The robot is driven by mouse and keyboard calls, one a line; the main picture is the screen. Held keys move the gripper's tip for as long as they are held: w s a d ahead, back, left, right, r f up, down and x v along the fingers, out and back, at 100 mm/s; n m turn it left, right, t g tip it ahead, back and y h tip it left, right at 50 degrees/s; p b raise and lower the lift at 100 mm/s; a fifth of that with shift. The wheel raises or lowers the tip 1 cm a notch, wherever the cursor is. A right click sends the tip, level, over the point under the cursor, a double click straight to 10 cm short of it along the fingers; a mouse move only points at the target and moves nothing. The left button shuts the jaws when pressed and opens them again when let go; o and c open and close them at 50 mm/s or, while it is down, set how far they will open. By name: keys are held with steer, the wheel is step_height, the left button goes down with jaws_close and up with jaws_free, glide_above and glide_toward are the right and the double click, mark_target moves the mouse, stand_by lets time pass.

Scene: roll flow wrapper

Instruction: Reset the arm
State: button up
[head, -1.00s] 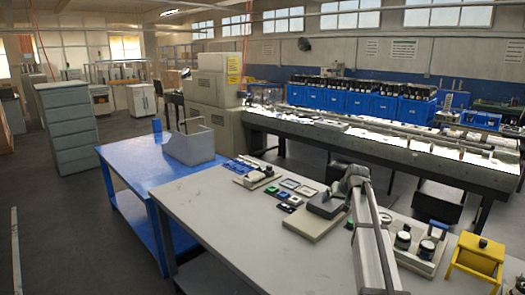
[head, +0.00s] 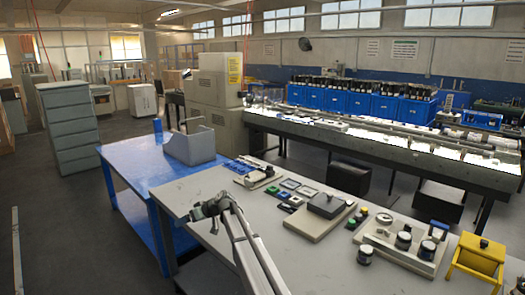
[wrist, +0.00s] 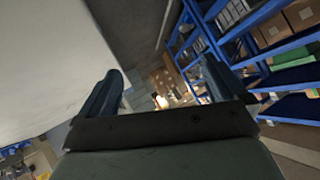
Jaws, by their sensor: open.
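My gripper (head: 210,209) is at the left front part of the grey table (head: 190,195), at the end of my arm, which reaches in from the bottom of the head view. In the wrist view my gripper (wrist: 160,92) shows two dark fingers spread apart with nothing between them. The wrist camera is tilted, and past the fingers it sees a pale surface at upper left and shelving at right. In the head view no object touches the gripper.
A dark block on a beige base (head: 325,205), small coloured parts and a base with black knobs (head: 405,240) stand on the table. A yellow stand (head: 477,262) is at the right. A grey open bin (head: 190,146) sits on the blue table (head: 130,165). Blue shelves (wrist: 285,80) show in the wrist view.

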steer(key=s+a+f+n+g+y, duration=0.1)
steer(key=s+a+f+n+g, duration=0.1)
steer(key=s+a+f, duration=0.85)
steer(key=s+d+f+m+t+h, duration=0.1)
steer(key=s+d+f+m, duration=0.1)
steer(key=s+d+f, duration=0.65)
steer(key=s+d+f+m+t+h, duration=0.1)
steer(key=s+d+f, duration=0.4)
steer(key=d+f, duration=0.7)
steer(key=s+d+f+m+g+h, duration=0.2)
steer(key=s+d+f, duration=0.5)
steer(key=s+d, duration=0.35)
steer(key=s+d+f+m+g+h, duration=0.1)
steer(key=s+d+f+m+h, duration=0.15)
steer(key=s+d+f, duration=0.6)
steer(key=s+d+m+g+h, duration=0.2)
steer(key=s+d+g, duration=0.1)
steer(key=s+d, duration=0.6)
steer(key=s+d+r+m+g+h, duration=0.1)
steer(key=s+d+m+g+h, duration=0.2)
steer(key=s+d, duration=0.6)
steer(key=s, duration=0.6)
steer(key=shift+s, duration=0.25)
steer(key=shift+r, duration=0.1)
